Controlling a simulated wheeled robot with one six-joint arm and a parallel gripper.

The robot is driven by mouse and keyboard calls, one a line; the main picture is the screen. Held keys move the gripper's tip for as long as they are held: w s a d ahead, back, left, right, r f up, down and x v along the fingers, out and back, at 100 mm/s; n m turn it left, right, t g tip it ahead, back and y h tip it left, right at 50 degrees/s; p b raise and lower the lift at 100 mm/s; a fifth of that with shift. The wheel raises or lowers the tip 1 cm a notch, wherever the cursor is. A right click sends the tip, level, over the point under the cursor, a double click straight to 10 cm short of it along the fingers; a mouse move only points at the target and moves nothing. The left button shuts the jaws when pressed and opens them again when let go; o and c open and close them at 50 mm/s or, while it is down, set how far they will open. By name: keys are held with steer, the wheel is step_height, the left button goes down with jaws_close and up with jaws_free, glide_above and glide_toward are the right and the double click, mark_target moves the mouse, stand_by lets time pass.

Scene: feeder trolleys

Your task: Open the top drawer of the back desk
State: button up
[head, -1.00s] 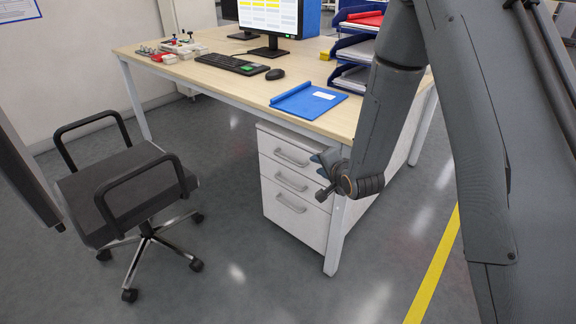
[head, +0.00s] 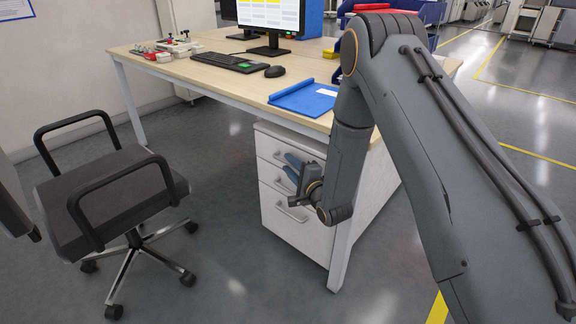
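The desk (head: 215,76) has a light wood top and white legs. Under its right end stands a white drawer unit (head: 295,232) with three stacked drawers, all looking shut. The top drawer (head: 267,146) has a grey bar handle, partly hidden by my gripper. The middle and bottom drawers' handles show at the left of my gripper. My gripper (head: 293,170) is in front of the unit, at about the height of the upper and middle drawers. Its bluish fingers point left toward the drawer fronts. I cannot tell whether they touch a handle or how far apart they are.
A black office chair (head: 115,190) stands on the floor at left. On the desktop are a blue folder (head: 305,97), a keyboard (head: 229,62), a mouse (head: 275,71) and a monitor (head: 268,18). Grey floor is clear between chair and drawer unit.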

steer(key=shift+w+a, duration=0.35)
steer(key=shift+w, duration=0.25)
jaws_close()
